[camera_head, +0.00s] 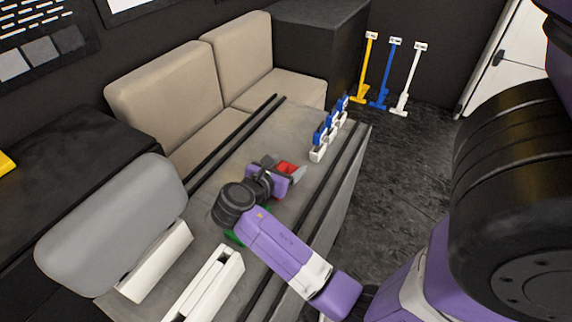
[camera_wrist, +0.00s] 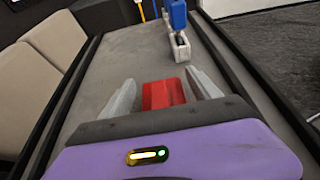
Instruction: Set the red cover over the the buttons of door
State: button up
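The red cover (camera_head: 287,167) is on or just above the grey table, between the fingers of my gripper (camera_head: 284,172). In the wrist view the red cover (camera_wrist: 163,94) lies between the two grey fingers of my gripper (camera_wrist: 161,78). The fingers look spread, with narrow gaps at the cover's sides, so I see no firm grip. White door-like panels, one longer (camera_head: 205,284) and one shorter (camera_head: 157,262), are at the near left end of the table. I cannot make out buttons on them.
Several blue-and-white clamp-like pieces (camera_head: 318,150) stand in a row beyond the cover. A green piece (camera_head: 233,238) is partly hidden under my arm. Dark rails (camera_head: 335,178) run along the table (camera_head: 215,165). A beige sofa (camera_head: 165,90) flanks its left side.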

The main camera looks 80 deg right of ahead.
dwell(0.3)
jog(key=shift+r, duration=0.25)
jog(key=p+v, duration=0.8)
jog(key=v, duration=0.2)
jog(key=shift+w+a+r+p, duration=0.1)
jog(key=shift+a+r+p, duration=0.05)
jog(key=shift+a+p, duration=0.2)
jog(key=shift+w+a+p, duration=0.1)
jog(key=shift+a+p, duration=0.2)
jog(key=shift+a, duration=0.25)
